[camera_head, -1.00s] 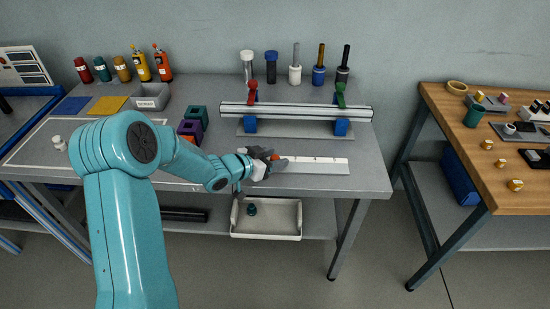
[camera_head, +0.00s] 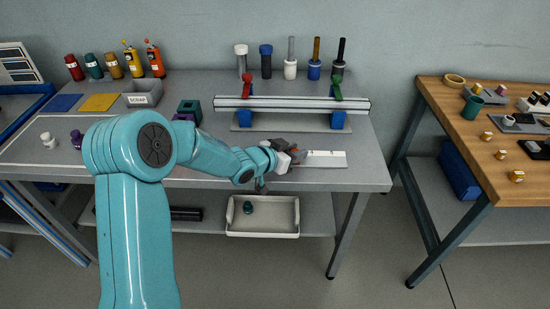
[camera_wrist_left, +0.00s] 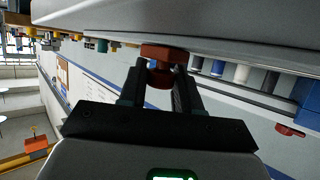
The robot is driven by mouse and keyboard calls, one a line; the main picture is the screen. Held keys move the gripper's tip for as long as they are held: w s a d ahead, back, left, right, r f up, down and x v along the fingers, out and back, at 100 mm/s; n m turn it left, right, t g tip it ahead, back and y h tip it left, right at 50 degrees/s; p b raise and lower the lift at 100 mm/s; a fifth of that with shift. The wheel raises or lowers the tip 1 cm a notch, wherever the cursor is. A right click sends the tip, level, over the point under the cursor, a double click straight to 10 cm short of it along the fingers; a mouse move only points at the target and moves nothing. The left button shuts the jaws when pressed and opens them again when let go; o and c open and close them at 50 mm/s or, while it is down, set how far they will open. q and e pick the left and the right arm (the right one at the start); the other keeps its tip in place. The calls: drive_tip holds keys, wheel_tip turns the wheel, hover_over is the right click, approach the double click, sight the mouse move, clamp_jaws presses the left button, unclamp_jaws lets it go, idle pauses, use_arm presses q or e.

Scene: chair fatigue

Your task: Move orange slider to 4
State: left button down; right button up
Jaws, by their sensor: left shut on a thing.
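The orange slider (camera_wrist_left: 160,72) sits between the two fingers of my left gripper (camera_wrist_left: 159,84) in the left wrist view, where it looks like a short red-orange spool. My left gripper (camera_head: 297,154) is shut on it. In the head view the gripper is over the white scale strip (camera_head: 327,159) near the front of the grey workbench. The bare strip shows to the right of the gripper. The gripper and forearm hide the slider's foot and the left part of the strip, and the scale's numbers are too small to read.
A silver rail (camera_head: 290,104) on blue supports stands behind the strip. Several bottles (camera_head: 154,58) and a grey bin (camera_head: 142,94) line the back left. A white tray (camera_head: 262,230) lies on the lower shelf. A wooden table (camera_head: 455,130) stands to the right, across a gap.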

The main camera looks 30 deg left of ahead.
sight(312, 161)
use_arm(q)
drive_tip(key=w+d, duration=0.1)
drive_tip(key=d+b, duration=0.1)
drive_tip(key=w+d+b, duration=0.1)
drive_tip(key=d, duration=0.1)
drive_tip(key=shift+w+d+f, duration=0.1)
drive_tip(key=shift+w, duration=0.2)
drive_tip(key=shift+w+d, duration=0.15)
use_arm(e)
wheel_tip(312, 161, down, 3)
drive_tip(key=shift+f, duration=0.2)
use_arm(q)
drive_tip(key=c, duration=0.9)
unclamp_jaws()
drive_tip(key=shift+o, duration=0.2)
drive_tip(key=p+v, duration=0.1)
drive_tip(key=v, duration=1.5)
drive_tip(key=shift+s+p, duration=0.25)
drive_tip(key=shift+p, duration=0.1)
use_arm(e)
drive_tip(key=shift+r, duration=0.95)
